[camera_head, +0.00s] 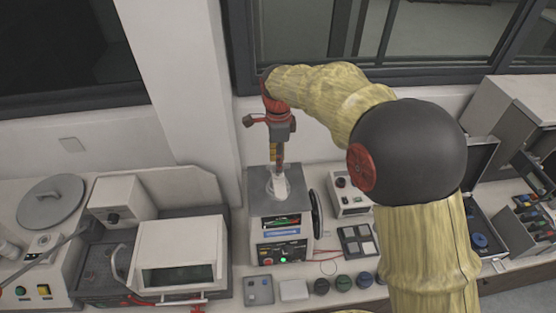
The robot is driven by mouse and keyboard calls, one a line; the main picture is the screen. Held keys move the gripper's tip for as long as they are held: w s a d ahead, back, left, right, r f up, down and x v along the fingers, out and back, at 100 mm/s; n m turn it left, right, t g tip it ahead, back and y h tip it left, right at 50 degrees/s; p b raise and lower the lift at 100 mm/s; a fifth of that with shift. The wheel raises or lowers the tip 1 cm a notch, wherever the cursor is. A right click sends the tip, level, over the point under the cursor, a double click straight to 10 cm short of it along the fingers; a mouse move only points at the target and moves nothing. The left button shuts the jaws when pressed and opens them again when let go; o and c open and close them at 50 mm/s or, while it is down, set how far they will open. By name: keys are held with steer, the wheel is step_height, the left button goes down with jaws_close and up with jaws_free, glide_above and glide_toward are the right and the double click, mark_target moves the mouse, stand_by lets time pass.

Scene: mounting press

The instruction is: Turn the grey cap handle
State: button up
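The mounting press (282,222) stands at the centre of the bench, with a grey top plate, a display and a green-lit button on its front. A pale, partly see-through piece (280,184) rises from its top plate. My gripper (279,162) points down from above right over this piece, its tip close to or touching it. The fingers look like one narrow strip, so I cannot tell whether they are open or shut. I cannot clearly make out the grey cap handle; the gripper covers part of the press top.
A white boxy machine (182,255) stands left of the press. A small control box (349,194) and several dark round pieces (343,282) lie to its right and front. An open case (486,165) is farther right. A window wall rises behind.

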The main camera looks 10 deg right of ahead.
steer(key=shift+f, duration=0.5)
jaws_close()
stand_by(0.3)
